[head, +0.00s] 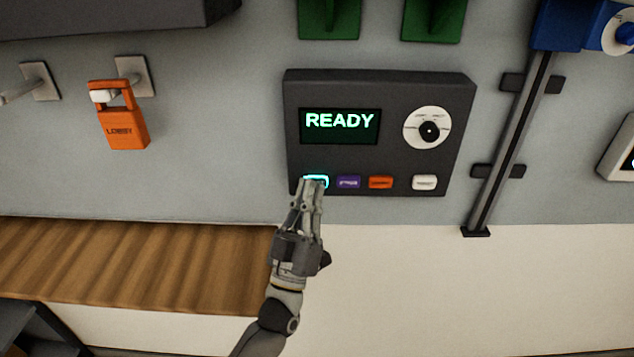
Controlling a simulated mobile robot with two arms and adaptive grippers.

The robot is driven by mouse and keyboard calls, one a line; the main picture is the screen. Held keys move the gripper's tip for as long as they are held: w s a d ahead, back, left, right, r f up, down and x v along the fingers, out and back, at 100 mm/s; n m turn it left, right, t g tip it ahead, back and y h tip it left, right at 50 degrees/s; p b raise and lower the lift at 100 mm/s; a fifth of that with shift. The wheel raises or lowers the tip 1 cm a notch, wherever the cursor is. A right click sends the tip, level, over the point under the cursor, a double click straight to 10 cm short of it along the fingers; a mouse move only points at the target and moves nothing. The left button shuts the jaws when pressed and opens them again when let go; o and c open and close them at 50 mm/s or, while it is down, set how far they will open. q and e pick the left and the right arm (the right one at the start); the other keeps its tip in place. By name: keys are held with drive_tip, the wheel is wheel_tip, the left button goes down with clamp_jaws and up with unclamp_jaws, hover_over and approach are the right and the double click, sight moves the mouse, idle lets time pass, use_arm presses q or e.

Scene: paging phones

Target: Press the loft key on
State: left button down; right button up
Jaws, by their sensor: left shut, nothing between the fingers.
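A dark wall panel (462,120) has a screen (340,126) reading READY in green letters. Along its lower edge is a row of keys. The leftmost key (318,177) glows cyan, and its label is mostly hidden behind my left gripper (311,186). To its right are a purple key (348,183), an orange key (381,183) and a white key (424,183). The key labels are too small to read surely, so I cannot tell which is loft. My left gripper is shut and empty, its fingertips over the glowing key. I cannot tell whether they touch it.
A round white dial (428,128) with a black knob is on the panel's right. An orange LOBBY tag (123,125) hangs on a peg at left. A wooden shelf (130,265) lies at lower left. A vertical rail (507,145) stands right of the panel.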

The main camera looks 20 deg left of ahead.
use_arm(q)
drive_tip(key=s+d+p, duration=0.1)
drive_tip(key=s, duration=0.4)
drive_tip(key=shift+s+d+p, duration=0.3)
drive_tip(key=shift+s, duration=0.1)
